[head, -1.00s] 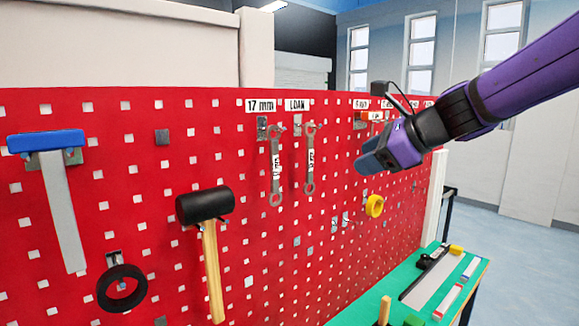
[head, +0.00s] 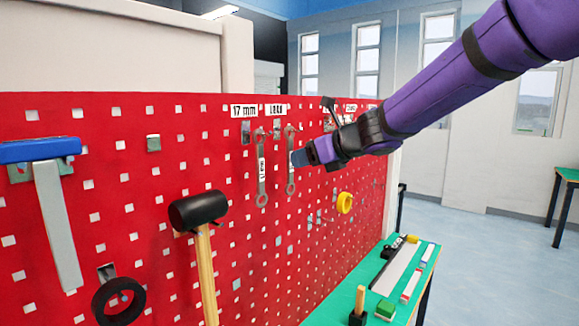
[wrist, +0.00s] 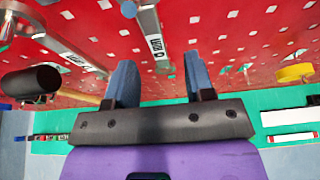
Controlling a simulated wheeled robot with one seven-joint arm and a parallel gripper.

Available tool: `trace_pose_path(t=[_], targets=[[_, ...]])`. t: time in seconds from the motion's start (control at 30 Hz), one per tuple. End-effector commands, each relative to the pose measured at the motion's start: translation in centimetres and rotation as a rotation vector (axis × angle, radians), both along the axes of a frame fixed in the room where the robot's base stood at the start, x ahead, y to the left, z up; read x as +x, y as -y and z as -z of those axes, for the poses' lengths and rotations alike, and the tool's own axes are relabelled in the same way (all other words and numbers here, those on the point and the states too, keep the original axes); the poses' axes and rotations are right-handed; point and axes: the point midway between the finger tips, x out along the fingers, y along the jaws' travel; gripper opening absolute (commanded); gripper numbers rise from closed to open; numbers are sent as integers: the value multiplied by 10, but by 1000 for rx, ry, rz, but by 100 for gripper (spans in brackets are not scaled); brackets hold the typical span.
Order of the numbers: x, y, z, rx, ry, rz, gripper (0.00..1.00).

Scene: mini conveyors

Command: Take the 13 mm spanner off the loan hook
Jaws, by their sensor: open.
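The spanner on the loan hook (head: 291,165) hangs upright on the red pegboard under the LOAN label (head: 277,110). Its own size tag is too small to read. My gripper (head: 300,157) is just right of it in the head view, at about mid-shaft height. In the wrist view my gripper (wrist: 159,62) is open, and this spanner (wrist: 152,42) shows between the lines of its two blue fingers. I see no grip on it, and the remaining depth is hard to tell.
A similar spanner (head: 261,172) hangs close on the left under the 17 mm label (head: 243,110). A black mallet (head: 198,210) hangs further left. A yellow ring (head: 344,203) is on the board to the right. A green bench (head: 345,300) lies below.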

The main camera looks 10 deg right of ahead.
Motion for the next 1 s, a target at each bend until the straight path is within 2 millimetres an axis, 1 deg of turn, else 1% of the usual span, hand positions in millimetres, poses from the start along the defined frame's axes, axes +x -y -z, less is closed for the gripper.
trace_pose_path(t=[0.07,0.3,0.4,0.7,0.73,0.93,1.0], targets=[[3,-4,2,0,0,-1,49],[23,-28,12,0,0,-2,49],[30,-34,16,0,0,-1,49],[32,-37,17,-1,1,-1,49],[32,-37,17,-1,1,-1,47],[32,-37,17,-1,1,-1,1],[32,-36,17,-1,1,-1,0]])
